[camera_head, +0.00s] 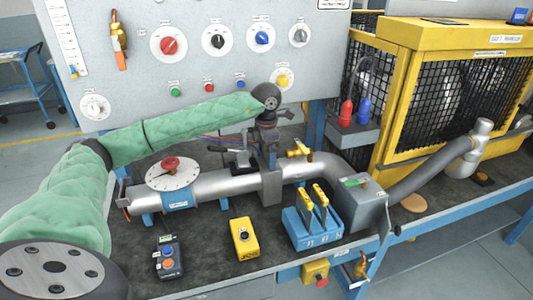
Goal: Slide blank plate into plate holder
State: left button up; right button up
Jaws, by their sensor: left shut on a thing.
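My left gripper (265,148) points down from the end of my green-sleeved arm, just above the grey pipe. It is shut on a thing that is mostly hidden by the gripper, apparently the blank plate. Below it, a grey upright block (271,186) on the pipe looks like the plate holder. I cannot tell whether the held plate is in its slot or only above it. A blue rack (305,238) at the front right of the pipe holds two yellow-handled plates (320,195). My right gripper is not in view.
The grey pipe (215,187) carries a round dial with a red knob (170,164). A brass valve (300,149) and a grey box (361,205) are to the right. A yellow box (244,239) and a button box (169,258) stand in front. A yellow cage stands at the right.

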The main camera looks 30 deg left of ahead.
pick_arm(q)
jog(key=shift+r, duration=0.35)
dwell(0.3)
jog(key=o, duration=0.9)
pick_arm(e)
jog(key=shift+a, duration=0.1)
pick_arm(q)
jog(key=shift+r, duration=0.3)
notch_tip(320, 180, up, 6)
jog(key=shift+f+b, duration=0.15)
jog(key=shift+b, duration=0.65)
jog(key=shift+r, duration=0.75)
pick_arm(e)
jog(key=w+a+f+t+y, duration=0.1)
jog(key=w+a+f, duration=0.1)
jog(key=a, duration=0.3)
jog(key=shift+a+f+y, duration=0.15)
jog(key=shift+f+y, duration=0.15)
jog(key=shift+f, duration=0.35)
pick_arm(q)
jog(key=shift+f, duration=0.1)
